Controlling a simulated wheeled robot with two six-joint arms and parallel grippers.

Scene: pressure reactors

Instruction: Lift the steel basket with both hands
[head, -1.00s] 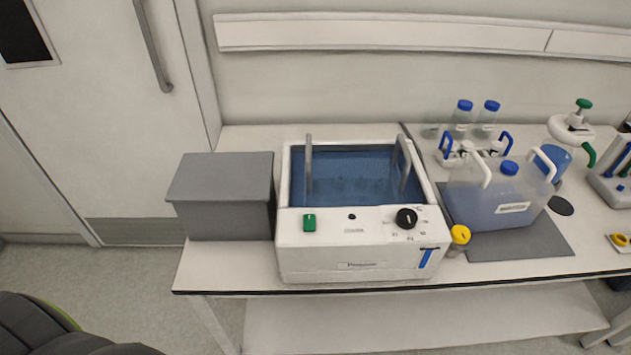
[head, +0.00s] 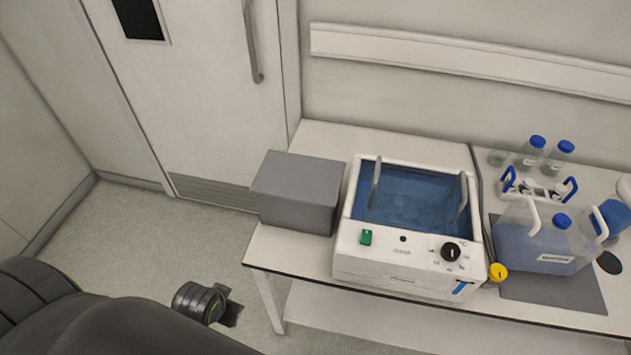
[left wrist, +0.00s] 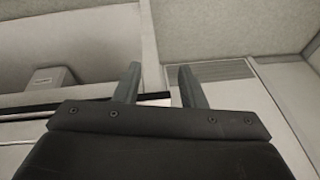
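The steel basket sits in the blue water of the white bath (head: 410,270) on the bench. Its two upright grey handles, the left one (head: 375,184) and the right one (head: 458,198), rise above the rim; its body is mostly under water. My left gripper (head: 232,311) is low over the floor, left of the bench and well apart from the basket. In the left wrist view its two fingers (left wrist: 158,88) stand apart with nothing between them. My right gripper is in neither current view.
A grey box (head: 298,192) stands directly left of the bath. The bench's front edge (head: 380,312) lies between my left gripper and the bath.

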